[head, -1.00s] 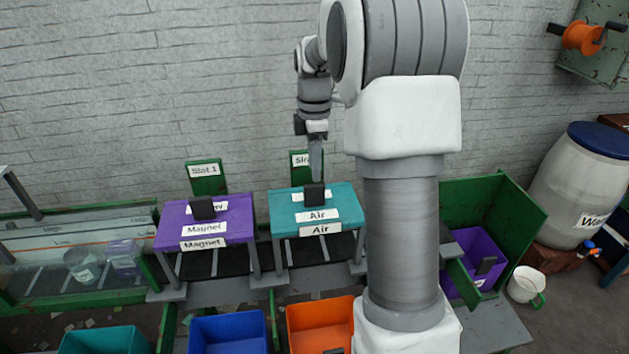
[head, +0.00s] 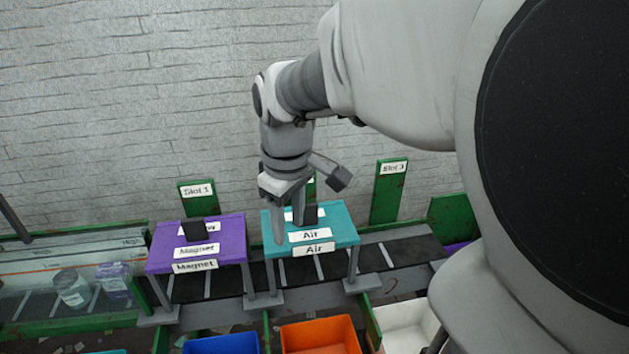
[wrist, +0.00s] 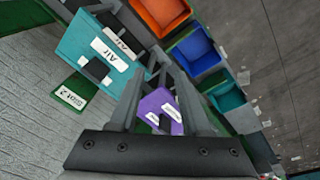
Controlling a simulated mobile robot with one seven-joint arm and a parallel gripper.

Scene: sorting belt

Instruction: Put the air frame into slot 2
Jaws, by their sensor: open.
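The air frame (head: 340,236) is a teal table-like frame with "Air" labels and a dark block handle (head: 311,213) on top. It stands upright across the dark belt in front of the slot 2 post, which is mostly hidden by my gripper in the head view. The slot 2 sign (wrist: 70,97) reads clearly in the wrist view, beside the air frame (wrist: 83,50). My gripper (head: 289,228) is open and empty. Its fingers appear over the left part of the teal top, left of the handle; whether they touch it I cannot tell.
A purple magnet frame (head: 222,235) stands to the left at the slot 1 sign (head: 197,191). The slot 3 post (head: 389,195) is to the right, with bare belt (head: 405,255) before it. Blue (head: 222,345), orange (head: 320,337) and white bins stand in front.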

